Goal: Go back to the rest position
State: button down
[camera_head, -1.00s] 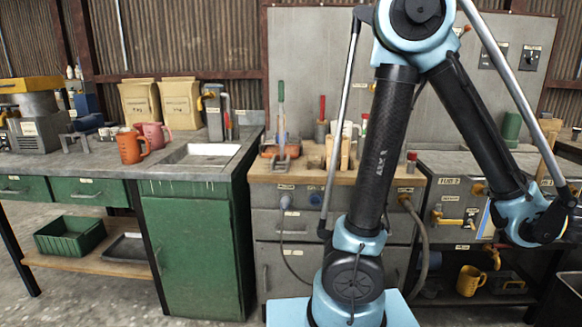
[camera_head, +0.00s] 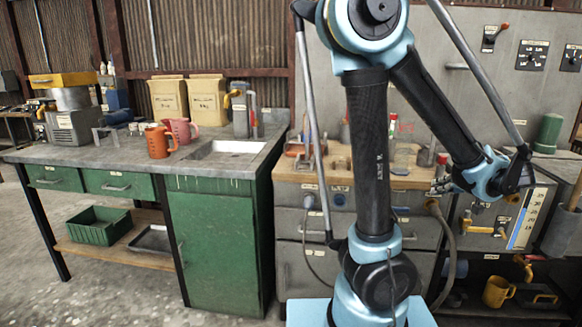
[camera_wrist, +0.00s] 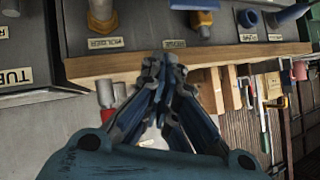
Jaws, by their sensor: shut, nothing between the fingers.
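My gripper (camera_wrist: 163,65) has its two fingertips together in the wrist view, with nothing between them. Its blue and dark finger links spread back towards the wrist. In the head view my arm is bent, with its elbow high and the forearm sloping down to the right. The wrist hangs in front of the wall at the right end of the wooden workbench (camera_head: 330,167). The fingers are hard to make out there. No hanger or conveyor is clear in either view.
A green cabinet (camera_head: 215,245) with a sink (camera_head: 225,148) stands left of the workbench. Orange (camera_head: 157,141) and pink (camera_head: 180,130) mugs sit on the grey counter (camera_head: 90,157). A yellow mug (camera_head: 497,291) is low on the right. Floor shows at the lower left.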

jog(key=s+a+f+n+g, duration=0.1)
jog(key=a+f+g, duration=0.3)
jog(key=a, duration=0.8)
jog(key=s+a+f+g, duration=0.2)
jog(key=a+f+g, duration=0.2)
jog(key=a, duration=0.8)
jog(key=s+a+f+n+h, duration=0.1)
jog(key=s+a+f+h, duration=0.2)
jog(key=s, duration=0.3)
jog(key=shift+s+a+f+g, duration=0.35)
jog(key=shift+a+g, duration=0.05)
jog(key=shift+a, duration=0.1)
